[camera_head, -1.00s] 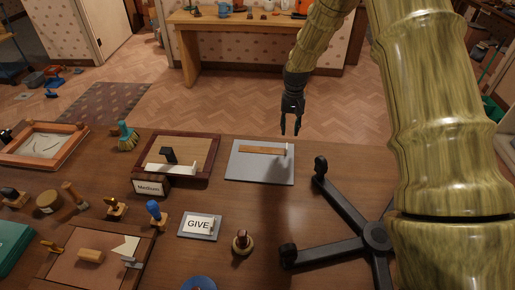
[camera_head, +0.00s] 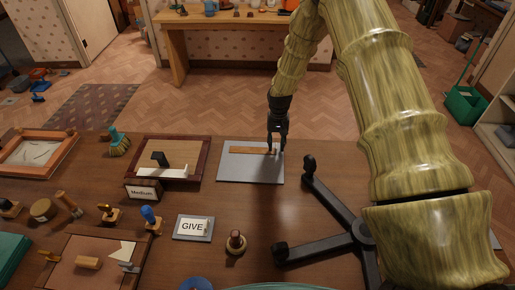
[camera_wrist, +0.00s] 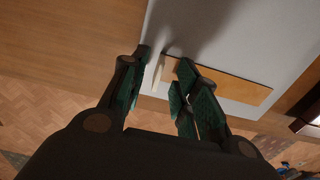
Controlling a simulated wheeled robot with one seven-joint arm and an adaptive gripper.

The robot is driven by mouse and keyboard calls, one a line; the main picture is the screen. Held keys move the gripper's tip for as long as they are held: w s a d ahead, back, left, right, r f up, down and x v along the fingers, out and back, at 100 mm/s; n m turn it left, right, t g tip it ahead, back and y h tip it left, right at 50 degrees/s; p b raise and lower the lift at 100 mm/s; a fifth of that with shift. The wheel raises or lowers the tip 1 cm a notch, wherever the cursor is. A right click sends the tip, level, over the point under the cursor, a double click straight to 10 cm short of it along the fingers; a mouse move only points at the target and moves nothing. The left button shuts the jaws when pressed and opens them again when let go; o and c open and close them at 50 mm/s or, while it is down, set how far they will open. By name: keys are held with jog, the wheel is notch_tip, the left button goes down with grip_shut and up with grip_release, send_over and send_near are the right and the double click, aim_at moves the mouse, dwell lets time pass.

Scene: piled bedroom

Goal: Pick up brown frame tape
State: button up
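A flat brown strip (camera_head: 250,150), which looks like the brown frame tape, lies on a grey board (camera_head: 235,173) on the wooden table. My gripper (camera_head: 275,152) is over the right end of the strip, pointing down. In the wrist view, the strip (camera_wrist: 235,86) runs to the right from between the fingertips (camera_wrist: 164,60). The fingers are open and apart, with nothing held. A small pale upright piece (camera_wrist: 158,70) stands at the strip's end, between the fingers. I cannot tell whether the fingers touch anything.
A black star-shaped base (camera_head: 335,235) stands close on the right. A framed tray (camera_head: 185,150) is left of the board. A GIVE sign (camera_head: 192,227) and a stamp (camera_head: 236,243) are in front. The tabletop (camera_head: 245,202) between them and the board is clear.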

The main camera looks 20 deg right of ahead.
jog(key=shift+f+p, duration=0.5)
jog(key=shift+f, duration=0.95)
jog(key=shift+c, duration=0.4)
grip_shut()
